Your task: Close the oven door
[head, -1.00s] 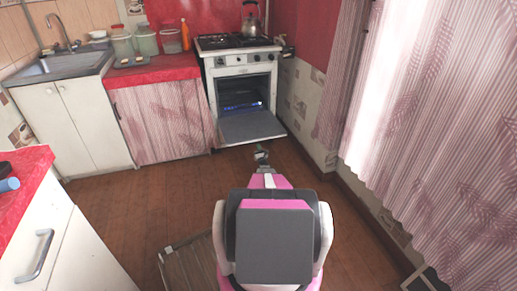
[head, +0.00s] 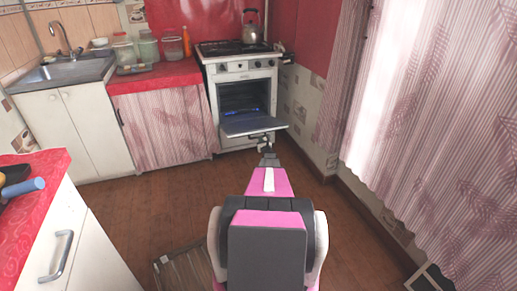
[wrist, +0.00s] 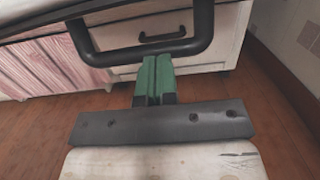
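The white oven (head: 236,78) stands at the back with its dark cavity (head: 241,96) showing. Its door (head: 252,127) is part open, hinged at the bottom and tilted up toward the oven. The door's black bar handle (wrist: 112,57) shows large at the top of the wrist view. My gripper (head: 264,148) is at the door's front edge. In the wrist view its green fingers (wrist: 155,62) are pressed together, with their tips at the handle bar. They look touching, but not wrapped around it. Nothing is seen between them.
A kettle (head: 250,25) stands on the stove top. A curtained red counter (head: 163,125) is left of the oven. A striped curtain (head: 440,130) hangs at right. A white cabinet (head: 75,250) is at front left, with a slatted crate (head: 185,272) on the floor. The middle floor is clear.

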